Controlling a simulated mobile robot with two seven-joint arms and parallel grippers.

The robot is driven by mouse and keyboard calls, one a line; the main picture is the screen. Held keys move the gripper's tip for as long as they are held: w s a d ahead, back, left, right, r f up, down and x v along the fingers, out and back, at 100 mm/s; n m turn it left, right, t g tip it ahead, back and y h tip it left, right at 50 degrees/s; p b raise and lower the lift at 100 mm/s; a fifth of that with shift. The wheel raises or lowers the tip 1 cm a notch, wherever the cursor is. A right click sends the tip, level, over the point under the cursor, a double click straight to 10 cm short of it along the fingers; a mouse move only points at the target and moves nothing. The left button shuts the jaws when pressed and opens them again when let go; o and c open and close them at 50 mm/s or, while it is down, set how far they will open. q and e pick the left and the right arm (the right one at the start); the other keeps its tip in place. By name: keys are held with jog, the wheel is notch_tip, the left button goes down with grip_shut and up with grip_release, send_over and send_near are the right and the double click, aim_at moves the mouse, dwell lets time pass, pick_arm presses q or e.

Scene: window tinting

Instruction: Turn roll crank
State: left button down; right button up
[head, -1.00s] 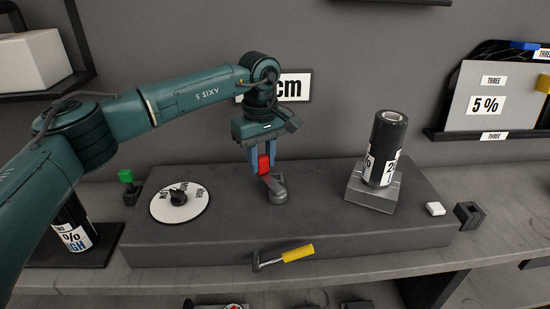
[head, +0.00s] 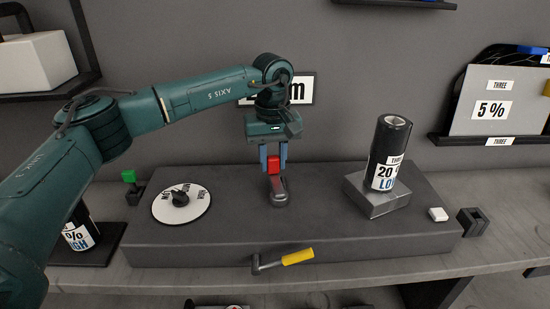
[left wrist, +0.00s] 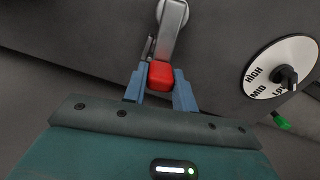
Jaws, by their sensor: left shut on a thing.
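My left gripper (head: 276,160) is shut on the red grip (head: 274,165) of a grey crank (head: 278,190) on top of the dark bench unit (head: 330,235). The crank's arm runs from its round hub at the front back to the red grip. In the left wrist view the red grip (left wrist: 160,75) sits between the blue fingers, with the grey crank arm (left wrist: 172,28) beyond it. A black film roll (head: 388,150) with a white label stands tilted on a grey block (head: 377,196) to the right. My right gripper is not in view.
A white dial (head: 182,205) with a black knob lies left of the crank. A green-topped switch (head: 129,176) is at the left. The unit's top between crank and roll is clear.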

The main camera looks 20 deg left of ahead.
pick_arm(q)
jog(key=c, duration=1.1)
grip_release()
jog(key=shift+r, duration=0.1)
notch_tip(320, 180, up, 13)
jog(key=shift+r, duration=0.1)
